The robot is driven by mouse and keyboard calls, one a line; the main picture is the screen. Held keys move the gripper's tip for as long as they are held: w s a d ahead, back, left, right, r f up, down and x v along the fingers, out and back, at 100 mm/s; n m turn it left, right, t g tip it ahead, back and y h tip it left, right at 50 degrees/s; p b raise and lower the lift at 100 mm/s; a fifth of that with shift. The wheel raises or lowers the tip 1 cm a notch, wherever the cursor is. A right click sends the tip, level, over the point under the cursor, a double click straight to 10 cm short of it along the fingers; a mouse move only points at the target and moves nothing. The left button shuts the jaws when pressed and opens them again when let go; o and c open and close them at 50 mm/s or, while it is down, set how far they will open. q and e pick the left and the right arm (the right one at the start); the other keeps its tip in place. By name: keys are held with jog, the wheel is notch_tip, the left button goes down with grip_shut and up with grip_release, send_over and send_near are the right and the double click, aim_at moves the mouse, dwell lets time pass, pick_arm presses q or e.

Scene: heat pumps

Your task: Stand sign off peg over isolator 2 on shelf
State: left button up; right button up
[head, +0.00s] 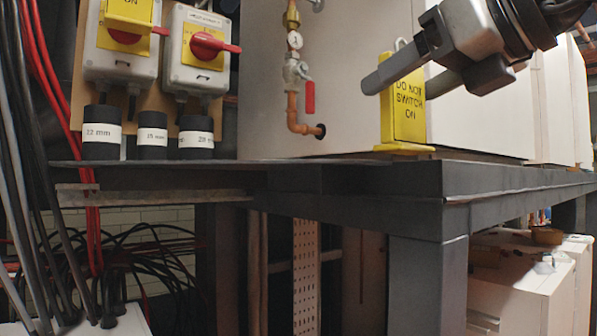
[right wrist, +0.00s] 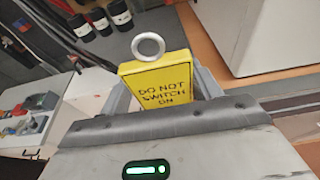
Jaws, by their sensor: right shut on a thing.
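The yellow sign (head: 408,112) reading DO NOT SWITCH ON stands upright on the dark shelf (head: 330,176), near its front edge at the right. Its wider yellow foot appears to rest on the shelf. My right gripper (head: 400,86) reaches in from the upper right and is shut on the sign's upper part. In the right wrist view the sign (right wrist: 160,84) sits between the fingers, with its grey ring (right wrist: 148,46) on top. Isolator 2 (head: 200,50), a grey box with a red handle, is on the board at the left. My left gripper is out of view.
Another isolator (head: 122,62) at the far left has a yellow sign (head: 128,12) in front of it. Several black labelled cylinders (head: 101,132) stand below the isolators. Copper pipe with a gauge and red valve handle (head: 309,97) is mid-view. The shelf between is clear.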

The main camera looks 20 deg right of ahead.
jog(key=w+a, duration=0.1)
jog(key=w, duration=0.2)
jog(key=w+a, duration=0.1)
jog(key=w, duration=0.3)
jog(key=w+a+p, duration=0.1)
jog(key=w+a, duration=0.1)
jog(key=w, duration=0.1)
jog(key=shift+w+a+r, duration=0.1)
jog(key=shift+w, duration=0.25)
jog(key=w, duration=0.1)
jog(key=w+a, duration=0.1)
jog(key=w, duration=0.1)
jog(key=w+a+p, duration=0.1)
jog(key=w, duration=0.1)
jog(key=shift+w, duration=0.2)
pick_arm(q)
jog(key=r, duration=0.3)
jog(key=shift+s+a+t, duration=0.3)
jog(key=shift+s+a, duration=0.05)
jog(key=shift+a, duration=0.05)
pick_arm(e)
jog(key=shift+s+d, duration=0.1)
jog(key=shift+f, duration=0.2)
jog(key=shift+f, duration=0.1)
jog(key=o, duration=0.9)
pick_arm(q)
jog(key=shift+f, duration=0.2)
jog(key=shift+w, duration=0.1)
